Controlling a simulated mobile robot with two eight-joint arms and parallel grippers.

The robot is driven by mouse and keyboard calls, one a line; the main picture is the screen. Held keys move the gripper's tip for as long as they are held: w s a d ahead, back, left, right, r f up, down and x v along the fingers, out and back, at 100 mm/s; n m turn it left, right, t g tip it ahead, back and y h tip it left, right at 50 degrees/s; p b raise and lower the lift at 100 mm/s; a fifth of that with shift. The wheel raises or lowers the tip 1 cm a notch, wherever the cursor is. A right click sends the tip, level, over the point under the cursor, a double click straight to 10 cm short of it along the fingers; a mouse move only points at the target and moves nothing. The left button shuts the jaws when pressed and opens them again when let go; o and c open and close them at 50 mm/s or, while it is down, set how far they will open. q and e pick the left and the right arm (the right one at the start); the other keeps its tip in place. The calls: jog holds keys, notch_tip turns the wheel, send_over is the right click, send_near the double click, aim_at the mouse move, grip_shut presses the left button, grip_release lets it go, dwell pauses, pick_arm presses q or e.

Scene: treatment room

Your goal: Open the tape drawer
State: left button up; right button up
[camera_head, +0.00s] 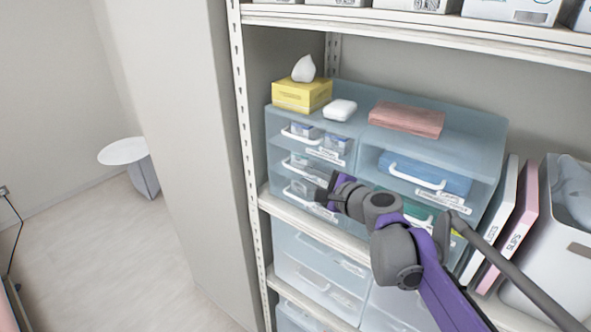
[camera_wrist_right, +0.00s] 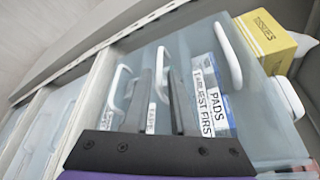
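The tape drawer (camera_head: 303,168) appears to be the middle one of three in the left column of a clear blue drawer unit, and it looks closed. In the right wrist view, a label reading like "TAPE" (camera_wrist_right: 150,118) shows between the fingers, and a white handle (camera_wrist_right: 160,68) rises between their tips. My right gripper (camera_head: 325,190) is in front of the left column's lower drawers. In the wrist view the right gripper (camera_wrist_right: 157,75) has its two dark fingers apart. I cannot tell whether they touch the handle. My left gripper is not in view.
A yellow tissue box (camera_head: 302,95), a white item (camera_head: 340,110) and a folded pink cloth (camera_head: 406,119) lie on top of the unit. Binders (camera_head: 510,230) and a white bin (camera_head: 560,250) stand to its right. A shelf upright (camera_head: 243,120) is close on the left.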

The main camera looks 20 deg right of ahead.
aim_at(299, 172)
jog(key=x, duration=0.6)
jog(key=shift+w+a+f, duration=0.15)
jog(key=shift+w, duration=0.15)
grip_shut()
dwell(1.1)
